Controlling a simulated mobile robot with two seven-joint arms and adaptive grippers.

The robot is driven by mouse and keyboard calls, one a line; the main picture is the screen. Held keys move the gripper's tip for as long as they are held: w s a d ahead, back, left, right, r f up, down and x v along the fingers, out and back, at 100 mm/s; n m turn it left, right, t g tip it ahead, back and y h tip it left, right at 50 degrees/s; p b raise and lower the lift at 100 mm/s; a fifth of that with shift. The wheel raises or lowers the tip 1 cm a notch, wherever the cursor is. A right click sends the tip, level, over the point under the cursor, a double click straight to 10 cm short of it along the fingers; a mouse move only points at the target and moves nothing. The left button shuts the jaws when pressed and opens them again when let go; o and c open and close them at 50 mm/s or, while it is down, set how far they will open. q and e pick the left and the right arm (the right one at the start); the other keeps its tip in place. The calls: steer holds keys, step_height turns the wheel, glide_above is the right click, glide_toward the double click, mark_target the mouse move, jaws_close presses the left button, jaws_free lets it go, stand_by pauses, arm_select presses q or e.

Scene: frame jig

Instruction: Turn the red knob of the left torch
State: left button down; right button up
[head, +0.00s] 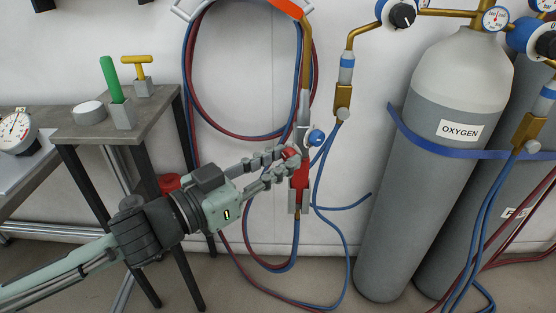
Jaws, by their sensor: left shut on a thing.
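The torch (304,105) hangs upright against the wall, with a brass upper tube and a grey body. A blue knob (316,137) sticks out on its right side. The red knob (289,153) is on its left side, partly hidden by my fingers. My left gripper (288,160) reaches in from the left and its fingers are closed around the red knob. A red part of the torch body (300,178) shows just below the fingertips. My right gripper is not in view.
A grey oxygen cylinder (430,150) with a blue strap stands to the right. A small table (155,112) at the left holds a green-handled tool (109,78) and a yellow-handled one (136,66). Red and blue hoses (188,95) loop on the wall around the torch.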

arm_select(q)
steer(key=m, duration=0.6)
steer(key=shift+y, duration=0.3)
steer(key=m, duration=0.6)
steer(key=shift+r, duration=0.1)
stand_by(0.3)
steer(key=c, duration=1.3)
jaws_free()
steer(key=shift+v, duration=3.75)
